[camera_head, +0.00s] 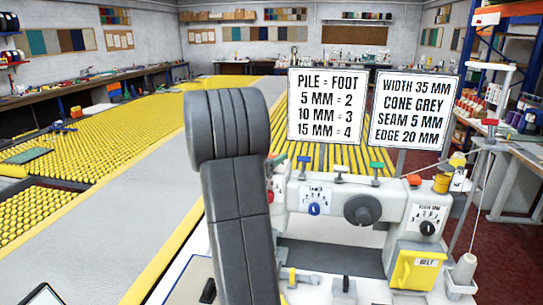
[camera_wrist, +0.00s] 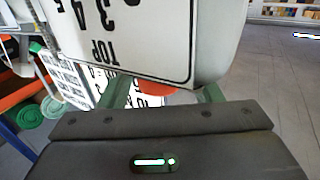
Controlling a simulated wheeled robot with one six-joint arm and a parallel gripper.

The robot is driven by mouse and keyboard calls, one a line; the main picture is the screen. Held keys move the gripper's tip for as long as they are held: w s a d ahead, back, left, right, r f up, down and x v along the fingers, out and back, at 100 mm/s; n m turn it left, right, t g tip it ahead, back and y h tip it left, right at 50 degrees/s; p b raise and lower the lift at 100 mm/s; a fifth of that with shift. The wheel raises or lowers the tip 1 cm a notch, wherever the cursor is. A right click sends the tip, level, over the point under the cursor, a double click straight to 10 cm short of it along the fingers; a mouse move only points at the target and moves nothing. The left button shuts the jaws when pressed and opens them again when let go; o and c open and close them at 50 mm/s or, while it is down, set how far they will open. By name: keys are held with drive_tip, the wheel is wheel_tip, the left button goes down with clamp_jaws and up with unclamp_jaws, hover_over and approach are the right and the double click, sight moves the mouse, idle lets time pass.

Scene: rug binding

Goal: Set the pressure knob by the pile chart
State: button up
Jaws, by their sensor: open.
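The pile chart (camera_head: 326,106) stands behind the sewing machine and reads 5 mm = 2, 10 mm = 3, 15 mm = 4. The machine front has a blue knob (camera_head: 314,208) on a white dial plate at left and a black knob (camera_head: 427,228) on a numbered plate at right. Their labels are too small to tell which is pressure. In the wrist view my gripper (camera_wrist: 162,92) is open, its green fingers apart and partly hidden by a white plate (camera_wrist: 150,45) marked TOP. An orange-red part (camera_wrist: 157,92) shows between the fingers; I cannot tell whether they touch it.
A second sign (camera_head: 415,110) reads width 35 mm, cone grey, seam 5 mm, edge 20 mm. A large dark handwheel (camera_head: 362,210) sits between the knobs. A yellow box (camera_head: 414,268) and a thread cone (camera_head: 464,270) are at right. My arm blocks the machine's left end.

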drive_tip(key=c, duration=1)
drive_tip(key=n+t+y+b, duration=0.1)
drive_tip(key=y, duration=0.1)
drive_tip(key=n+t+y, duration=0.2)
drive_tip(key=shift+f+n+y+b, duration=0.2)
drive_tip(key=shift+n+y+b, duration=0.1)
drive_tip(key=shift+y+b, duration=0.1)
drive_tip(key=n+y+b, duration=0.1)
drive_tip(key=y+b, duration=0.1)
drive_tip(key=shift+n+t+y, duration=0.3)
drive_tip(key=shift+n+t, duration=0.1)
drive_tip(key=shift+b, duration=0.3)
drive_tip(key=shift+r+n+y, duration=0.15)
drive_tip(key=shift+n+y, duration=0.15)
drive_tip(key=shift+y, duration=0.2)
drive_tip(key=o, duration=1)
